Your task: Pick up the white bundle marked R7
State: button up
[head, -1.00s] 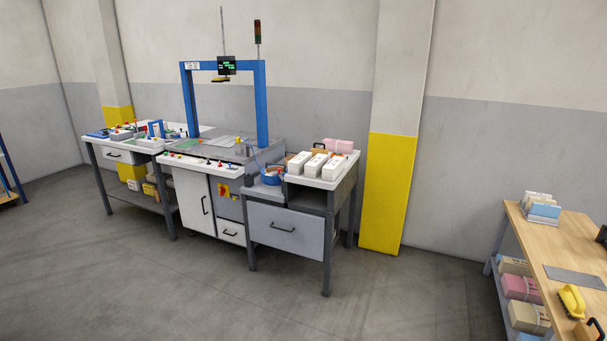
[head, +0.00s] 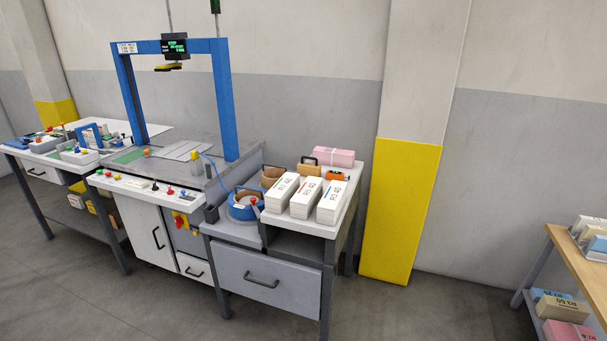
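Three white bundles stand side by side on the right-hand table (head: 254,238) in the head view: a left one (head: 282,190), a middle one (head: 306,197) and a right one (head: 332,202). Each has dark print on its top, but it is too small for me to tell which is marked R7. The bundles sit close together near the table's front edge. My gripper is not in view.
Behind the bundles lie a pink bundle (head: 334,156) and a brown block (head: 308,167). A blue tape roll (head: 243,205) is left of them. A blue arch (head: 228,100) stands over the machine. A yellow-based pillar (head: 400,210) is to the right. The floor in front is clear.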

aim_at(279, 195)
jog(key=i+u, duration=0.1)
jog(key=i, duration=0.55)
jog(key=i+l, duration=0.15)
jog(key=i, duration=0.5)
jog(key=j+u, duration=0.05)
